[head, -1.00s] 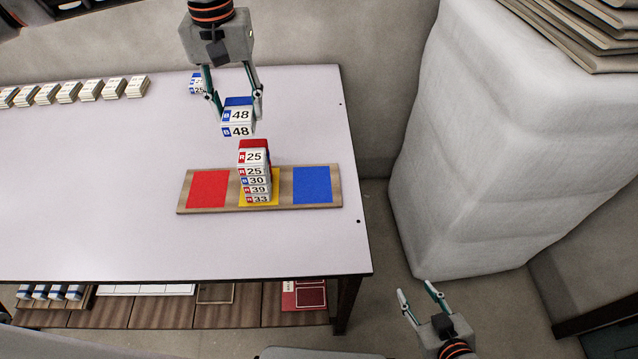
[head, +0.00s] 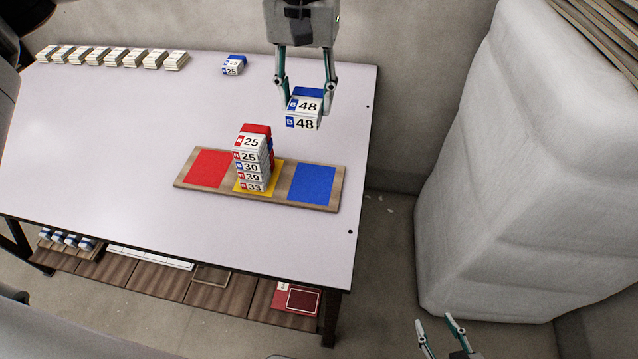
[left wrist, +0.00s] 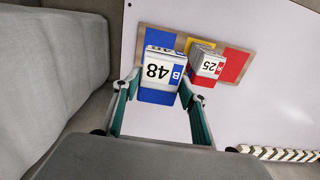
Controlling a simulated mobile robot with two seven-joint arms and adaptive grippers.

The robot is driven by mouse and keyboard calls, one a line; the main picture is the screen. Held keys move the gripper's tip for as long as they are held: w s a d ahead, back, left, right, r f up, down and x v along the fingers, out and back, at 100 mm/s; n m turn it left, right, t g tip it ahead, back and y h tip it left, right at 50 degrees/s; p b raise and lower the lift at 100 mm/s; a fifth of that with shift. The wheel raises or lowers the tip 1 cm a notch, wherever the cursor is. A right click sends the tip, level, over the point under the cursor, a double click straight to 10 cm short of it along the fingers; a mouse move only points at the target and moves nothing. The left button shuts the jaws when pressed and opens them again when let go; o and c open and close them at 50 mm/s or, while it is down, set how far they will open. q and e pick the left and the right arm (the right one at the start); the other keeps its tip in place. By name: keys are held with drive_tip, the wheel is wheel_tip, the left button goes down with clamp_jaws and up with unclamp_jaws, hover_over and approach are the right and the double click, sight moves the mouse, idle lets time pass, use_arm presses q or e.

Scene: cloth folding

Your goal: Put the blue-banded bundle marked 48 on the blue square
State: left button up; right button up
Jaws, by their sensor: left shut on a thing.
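The blue-banded bundle marked 48 (head: 304,108) is held between the fingers of my left gripper (head: 305,92). It is in the air, above and behind the blue square (head: 312,183) in the head view. The bundle also shows large in the left wrist view (left wrist: 162,72), with part of the blue square (left wrist: 160,37) beyond it. The blue square is bare, at the right end of a wooden board (head: 222,189). My right gripper (head: 440,328) is empty and open, low at the bottom edge of the head view, off the table.
A stack of bundles (head: 250,160), with 25 on top, stands on the yellow square (head: 240,190), close to the blue one. The red square (head: 208,168) is bare. Another blue-banded bundle (head: 233,65) and a row of pale bundles (head: 110,57) lie at the back.

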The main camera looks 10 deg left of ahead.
use_arm(q)
drive_tip(key=shift+d+f, duration=0.2)
drive_tip(key=shift+d, duration=0.15)
drive_tip(key=b, duration=0.2)
approach(312, 183)
drive_tip(key=shift+f+b, duration=0.35)
drive_tip(key=shift+f, duration=0.25)
wheel_tip(312, 183, down, 4)
drive_tip(key=shift+f+b, duration=0.1)
drive_tip(key=shift+b, duration=0.3)
drive_tip(key=shift+f, duration=0.3)
drive_tip(key=shift+r, duration=0.1)
use_arm(e)
drive_tip(key=shift+w+a+f, duration=0.2)
drive_tip(key=shift+w+a, duration=0.15)
drive_tip(key=shift+w, duration=0.1)
